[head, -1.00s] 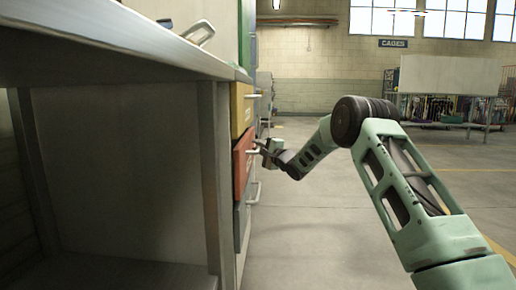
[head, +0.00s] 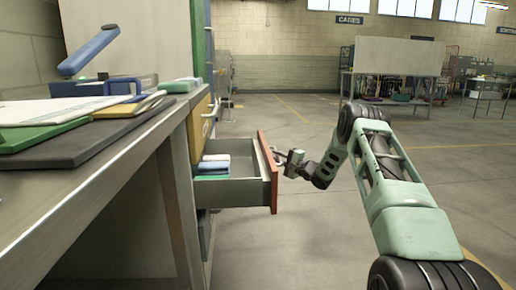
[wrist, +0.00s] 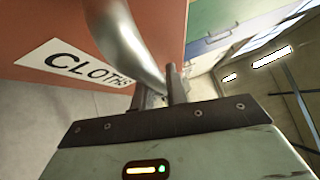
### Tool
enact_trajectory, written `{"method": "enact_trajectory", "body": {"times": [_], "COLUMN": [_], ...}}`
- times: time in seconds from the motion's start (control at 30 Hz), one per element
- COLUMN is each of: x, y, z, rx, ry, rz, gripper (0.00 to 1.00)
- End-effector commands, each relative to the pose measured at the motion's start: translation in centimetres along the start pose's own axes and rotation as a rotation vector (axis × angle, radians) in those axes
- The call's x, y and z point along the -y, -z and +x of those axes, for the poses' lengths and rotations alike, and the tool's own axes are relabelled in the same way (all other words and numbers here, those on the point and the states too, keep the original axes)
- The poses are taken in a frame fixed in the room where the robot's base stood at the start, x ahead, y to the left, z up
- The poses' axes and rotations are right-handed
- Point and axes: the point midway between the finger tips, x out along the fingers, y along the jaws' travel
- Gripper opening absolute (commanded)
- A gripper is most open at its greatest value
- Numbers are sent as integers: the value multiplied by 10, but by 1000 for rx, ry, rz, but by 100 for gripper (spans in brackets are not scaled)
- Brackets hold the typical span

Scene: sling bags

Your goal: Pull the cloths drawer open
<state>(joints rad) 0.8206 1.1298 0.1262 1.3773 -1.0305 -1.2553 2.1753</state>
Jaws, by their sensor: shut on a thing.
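The cloths drawer (head: 237,191) stands pulled out from the cabinet under the bench, with its red front to the right. Folded white, blue and green cloths (head: 213,166) lie inside it towards the back. In the wrist view the red drawer front (wrist: 105,25) carries a white label reading CLOTHS (wrist: 85,65). My gripper (head: 279,161) is at the drawer's front, and the wrist view shows its fingers (wrist: 166,88) shut on the curved metal handle (wrist: 132,45). In the head view the grip itself is small and partly hidden.
A yellow drawer (head: 200,127) above is shut, its handle sticking out. The bench top (head: 110,155) at left holds boards, papers and a blue-handled tool (head: 88,52). Open floor (head: 300,225) lies right of the drawer. A rack (head: 395,85) stands far back.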

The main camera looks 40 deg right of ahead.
Motion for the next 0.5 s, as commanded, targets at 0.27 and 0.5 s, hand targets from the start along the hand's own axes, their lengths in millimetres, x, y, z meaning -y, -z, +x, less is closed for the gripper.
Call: {"method": "enact_trajectory", "body": {"times": [0.27,0.5], "x": [13,19], "y": [48,73], "z": [-48,-74], "rx": [-2,-1], "ry": [-2,-2], "rz": [0,1], "gripper": [0,0]}}
